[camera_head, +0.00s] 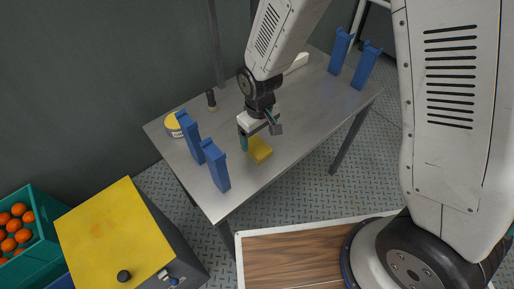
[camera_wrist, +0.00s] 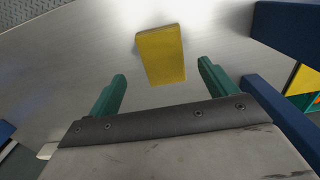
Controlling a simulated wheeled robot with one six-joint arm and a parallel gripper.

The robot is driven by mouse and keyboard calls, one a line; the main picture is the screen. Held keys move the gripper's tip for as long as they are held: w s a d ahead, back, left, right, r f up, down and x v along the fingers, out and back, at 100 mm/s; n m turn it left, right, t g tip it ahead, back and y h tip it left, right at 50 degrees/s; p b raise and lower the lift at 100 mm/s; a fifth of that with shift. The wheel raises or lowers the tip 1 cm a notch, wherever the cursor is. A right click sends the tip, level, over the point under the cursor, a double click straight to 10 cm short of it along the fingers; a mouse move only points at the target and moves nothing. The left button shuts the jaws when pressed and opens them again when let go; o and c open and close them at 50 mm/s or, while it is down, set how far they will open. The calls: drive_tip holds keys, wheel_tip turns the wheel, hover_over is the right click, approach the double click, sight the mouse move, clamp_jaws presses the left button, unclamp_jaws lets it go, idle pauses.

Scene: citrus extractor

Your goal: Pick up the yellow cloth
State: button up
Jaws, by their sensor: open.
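The yellow cloth (camera_head: 260,150) lies on the grey metal table (camera_head: 300,121), a small folded-looking yellow block near the table's front edge. In the wrist view the cloth (camera_wrist: 161,54) lies ahead of the gap between my fingers, slightly left of its middle. My gripper (camera_head: 260,134) is open and empty, above and just beside the cloth in the head view. In the wrist view its two green fingers (camera_wrist: 162,84) stand wide apart, and neither touches the cloth.
Two blue upright pieces (camera_head: 215,166) stand left of my gripper, near a round yellow-topped tin (camera_head: 173,124) and a dark bottle (camera_head: 211,100). Two more blue pieces (camera_head: 366,66) stand at the far right. A yellow-topped machine (camera_head: 110,235) and orange crate (camera_head: 40,232) are left.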

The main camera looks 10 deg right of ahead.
sight(257, 146)
drive_tip(key=f, duration=0.4)
drive_tip(key=shift+a+f, duration=0.3)
drive_tip(key=shift+f, duration=0.1)
drive_tip(key=c, duration=1.2)
drive_tip(key=shift+r, duration=0.1)
